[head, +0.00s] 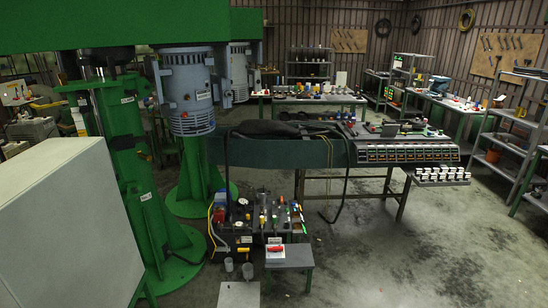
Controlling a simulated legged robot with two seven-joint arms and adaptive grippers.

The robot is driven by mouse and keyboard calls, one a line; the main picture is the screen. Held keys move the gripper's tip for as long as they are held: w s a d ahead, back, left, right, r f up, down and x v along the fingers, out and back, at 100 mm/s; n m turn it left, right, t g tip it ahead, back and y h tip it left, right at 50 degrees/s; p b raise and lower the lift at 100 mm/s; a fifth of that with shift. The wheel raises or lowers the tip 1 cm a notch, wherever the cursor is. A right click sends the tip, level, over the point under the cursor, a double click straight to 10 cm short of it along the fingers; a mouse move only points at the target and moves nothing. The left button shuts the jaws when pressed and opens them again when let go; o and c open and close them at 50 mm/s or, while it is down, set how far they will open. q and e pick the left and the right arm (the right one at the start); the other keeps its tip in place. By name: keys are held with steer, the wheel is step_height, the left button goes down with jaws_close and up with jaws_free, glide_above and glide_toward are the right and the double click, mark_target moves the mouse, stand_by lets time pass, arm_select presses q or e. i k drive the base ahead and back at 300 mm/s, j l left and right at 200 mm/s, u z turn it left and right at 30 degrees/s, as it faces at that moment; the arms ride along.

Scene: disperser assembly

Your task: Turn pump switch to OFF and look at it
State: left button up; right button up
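A small red handle on a white plate (276,249), which looks like the pump switch, sits low at the front of a dark pump unit (240,240). It is too small to tell which position it is turned to, and its lettering cannot be read. The pump unit stands on the floor near the middle of the view, with gauges, hoses and several coloured valves on it. Neither of my grippers is in view.
A low grey stool (290,257) stands right in front of the unit. A green machine column (130,170) and a pale cabinet (65,225) fill the left. A long bench (290,153) stands behind. The concrete floor (420,250) at the right is clear.

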mark_target(275, 249)
steer(key=i+l, duration=0.15)
steer(key=i, duration=0.9)
steer(key=i+l, duration=0.1)
steer(key=i, duration=0.95)
